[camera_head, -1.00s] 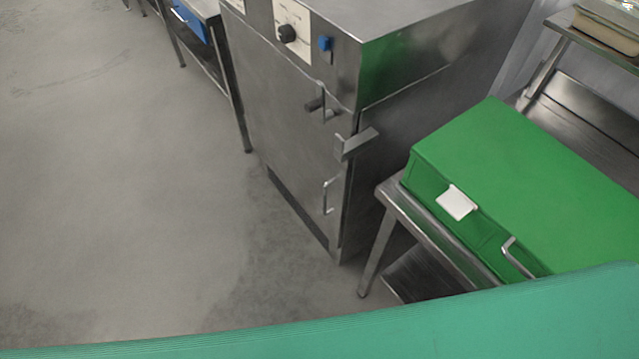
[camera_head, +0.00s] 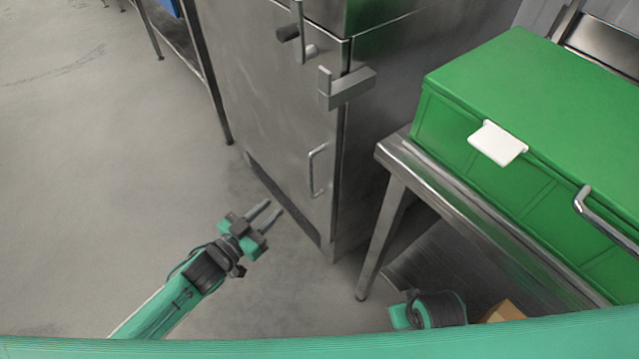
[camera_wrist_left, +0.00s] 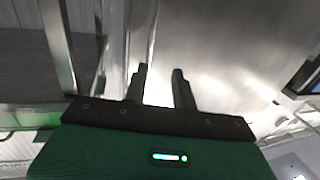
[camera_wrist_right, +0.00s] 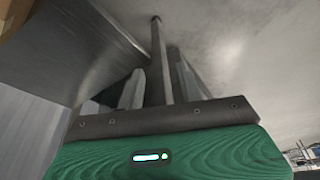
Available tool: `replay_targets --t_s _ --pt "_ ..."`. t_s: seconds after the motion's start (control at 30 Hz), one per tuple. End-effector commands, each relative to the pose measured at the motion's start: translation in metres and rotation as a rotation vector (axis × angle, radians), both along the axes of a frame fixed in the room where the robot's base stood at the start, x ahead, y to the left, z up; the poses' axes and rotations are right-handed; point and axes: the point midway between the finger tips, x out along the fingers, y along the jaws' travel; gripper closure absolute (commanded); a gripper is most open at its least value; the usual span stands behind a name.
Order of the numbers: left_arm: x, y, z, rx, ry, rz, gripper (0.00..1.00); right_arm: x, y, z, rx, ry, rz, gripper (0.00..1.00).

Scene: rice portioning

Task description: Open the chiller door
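The chiller appears to be the tall steel cabinet (camera_head: 270,110) at the upper middle of the head view. Its front door looks closed. A vertical bar handle (camera_head: 317,170) sits low on the door, near its right edge, with a latch block (camera_head: 345,88) above it. My left gripper (camera_head: 268,211) is open and empty, in front of and left of the door's lower part, apart from the handle. In the left wrist view its fingers (camera_wrist_left: 160,88) are spread. My right arm's end is partly seen low in the head view; its fingers (camera_wrist_right: 160,88) are spread in the right wrist view.
A steel table (camera_head: 432,178) stands right of the cabinet, carrying a green box (camera_head: 520,110) with a white tab and metal handle. A steel pole (camera_wrist_right: 160,50) shows between or behind my right fingers. Open floor (camera_head: 100,150) lies to the left.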

Motion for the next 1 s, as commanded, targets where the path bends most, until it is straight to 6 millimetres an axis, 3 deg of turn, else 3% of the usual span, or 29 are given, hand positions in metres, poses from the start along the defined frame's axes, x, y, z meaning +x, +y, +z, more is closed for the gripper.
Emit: replay_targets --t_s 0.27,0.8,1.0 --pt "0.000 -0.015 0.015 -0.029 -0.029 -0.036 0.73 -0.003 -0.001 0.013 0.002 -0.008 -0.001 0.64" --pt "0.073 -0.082 0.014 -0.026 -0.029 -0.033 0.73 -0.004 -0.001 0.021 0.003 -0.017 -0.001 0.64" --pt "0.090 -0.098 0.013 -0.027 -0.027 -0.034 0.73 -0.004 -0.001 0.025 0.004 -0.023 0.000 0.64"
